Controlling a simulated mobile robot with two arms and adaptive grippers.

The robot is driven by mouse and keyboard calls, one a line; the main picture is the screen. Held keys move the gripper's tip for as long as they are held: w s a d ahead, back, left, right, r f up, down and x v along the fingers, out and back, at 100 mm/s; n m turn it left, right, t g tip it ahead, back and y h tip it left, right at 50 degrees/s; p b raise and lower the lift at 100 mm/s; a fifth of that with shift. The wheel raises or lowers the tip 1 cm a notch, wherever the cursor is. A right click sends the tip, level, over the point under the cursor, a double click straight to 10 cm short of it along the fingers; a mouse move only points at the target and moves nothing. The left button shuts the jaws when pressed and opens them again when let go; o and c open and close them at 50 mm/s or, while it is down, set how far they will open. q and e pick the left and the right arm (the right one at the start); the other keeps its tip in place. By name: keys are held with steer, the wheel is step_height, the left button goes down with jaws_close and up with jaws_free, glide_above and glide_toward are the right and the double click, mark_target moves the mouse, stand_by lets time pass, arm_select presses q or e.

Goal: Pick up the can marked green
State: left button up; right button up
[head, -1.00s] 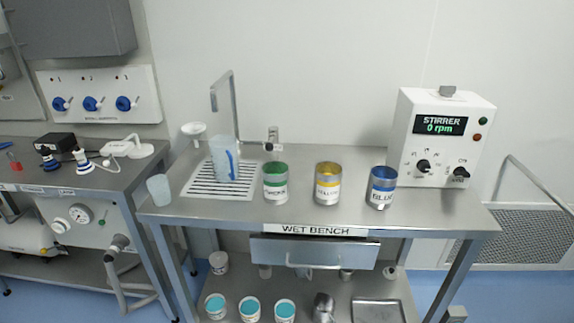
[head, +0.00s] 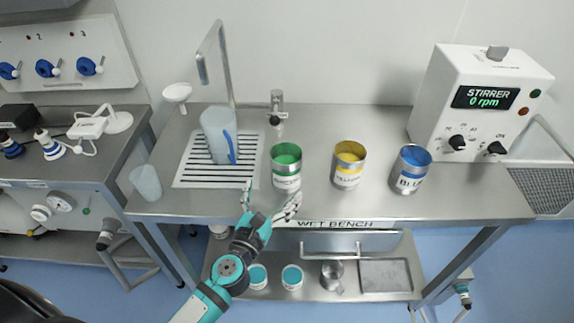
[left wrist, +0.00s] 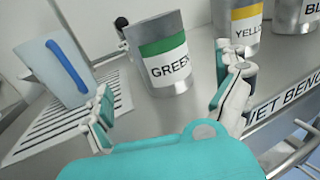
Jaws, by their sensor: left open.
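The can marked green (head: 286,168) is a metal can with a green band and a white label, upright on the wet bench. It also shows in the left wrist view (left wrist: 161,55), ahead of my fingers, with its label reading GREEN. My left gripper (head: 270,196) is open and empty at the bench's front edge, just in front of the can and apart from it. In the left wrist view my left gripper (left wrist: 165,108) has its fingers spread, with the can beyond the gap between them. My right gripper is not in view.
A yellow can (head: 347,166) and a blue can (head: 409,170) stand to the right. A translucent jug (head: 218,135) stands on the drain grate (head: 183,180) at left, under a tall tap (head: 203,62). A beaker (head: 146,182) is near the left edge. The stirrer box (head: 470,110) is at right.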

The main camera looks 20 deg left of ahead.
arm_select(q)
glide_toward(291, 159)
steer(key=w, duration=0.2)
steer(key=shift+w+a+r+p, duration=0.1)
steer(key=shift+w+r+p, duration=0.05)
steer(key=shift+w+p, duration=0.2)
steer(key=shift+w, duration=0.85)
steer(key=w, duration=0.4)
steer(key=shift+w+d, duration=0.4)
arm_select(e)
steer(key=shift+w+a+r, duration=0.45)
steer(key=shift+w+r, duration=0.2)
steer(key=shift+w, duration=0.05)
arm_select(q)
steer(key=shift+s, duration=0.1)
steer(key=c, duration=1.5)
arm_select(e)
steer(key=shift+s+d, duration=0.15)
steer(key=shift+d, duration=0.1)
arm_select(q)
steer(key=shift+c, duration=0.5)
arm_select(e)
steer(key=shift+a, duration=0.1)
